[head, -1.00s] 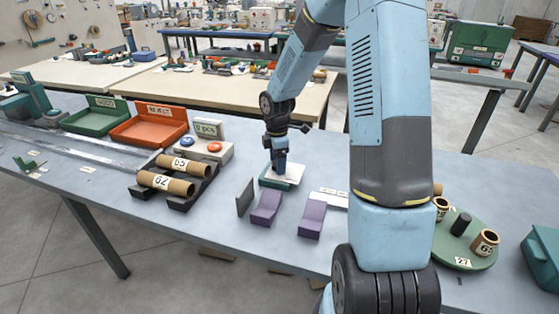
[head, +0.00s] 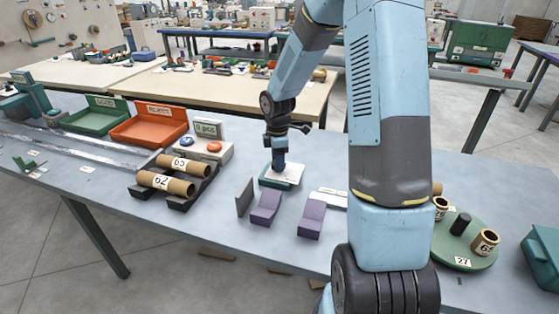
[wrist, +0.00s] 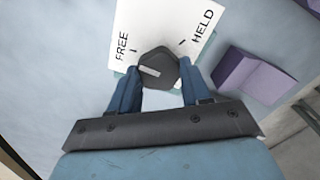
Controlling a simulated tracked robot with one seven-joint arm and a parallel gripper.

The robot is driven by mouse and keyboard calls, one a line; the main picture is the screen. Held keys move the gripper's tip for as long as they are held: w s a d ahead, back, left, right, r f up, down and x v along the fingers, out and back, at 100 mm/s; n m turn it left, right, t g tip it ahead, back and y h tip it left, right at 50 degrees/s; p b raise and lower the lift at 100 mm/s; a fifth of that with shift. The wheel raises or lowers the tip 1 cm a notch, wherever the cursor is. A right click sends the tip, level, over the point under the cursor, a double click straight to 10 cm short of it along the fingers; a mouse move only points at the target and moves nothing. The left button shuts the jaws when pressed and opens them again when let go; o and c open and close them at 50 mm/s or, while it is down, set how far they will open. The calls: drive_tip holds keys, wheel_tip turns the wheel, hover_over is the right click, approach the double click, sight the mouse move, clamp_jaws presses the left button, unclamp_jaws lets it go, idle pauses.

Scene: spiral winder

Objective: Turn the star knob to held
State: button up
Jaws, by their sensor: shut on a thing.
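The dark star knob (wrist: 158,67) sits on a white plate (wrist: 150,22) marked FREE at left and HELD at right, each with a short tick. A pale bar on the knob's top lies left of its centre, nearly level in the wrist view; I cannot tell which tick it matches. My gripper (wrist: 160,80) is shut on the knob, one blue finger on each side. In the head view my gripper (head: 280,166) points down at the white plate on its green base (head: 279,184); the knob is hidden there.
Purple angled blocks (head: 266,207) and a thin grey upright plate (head: 245,197) stand just in front of the knob's base. A rack with cardboard tubes (head: 175,180) and a push-button box (head: 205,150) are to the left. A green round tray (head: 470,252) is at right.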

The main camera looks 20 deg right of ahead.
drive_tip(key=m, duration=0.5)
drive_tip(key=shift+a+m, duration=0.2)
drive_tip(key=shift+m, duration=0.1)
drive_tip(key=m, duration=0.6)
drive_tip(key=shift+w, duration=0.1)
drive_tip(key=m, duration=0.5)
drive_tip(key=shift+d+m, duration=0.1)
drive_tip(key=shift+m, duration=0.3)
drive_tip(key=m, duration=0.5)
drive_tip(key=shift+w+d+r, duration=0.1)
drive_tip(key=shift+d, duration=0.05)
drive_tip(key=shift+d+m, duration=0.1)
drive_tip(key=shift+m, duration=0.2)
drive_tip(key=o, duration=1.1)
drive_tip(key=shift+c, duration=0.2)
wheel_tip(320, 180, up, 14)
drive_tip(key=shift+f, duration=0.2)
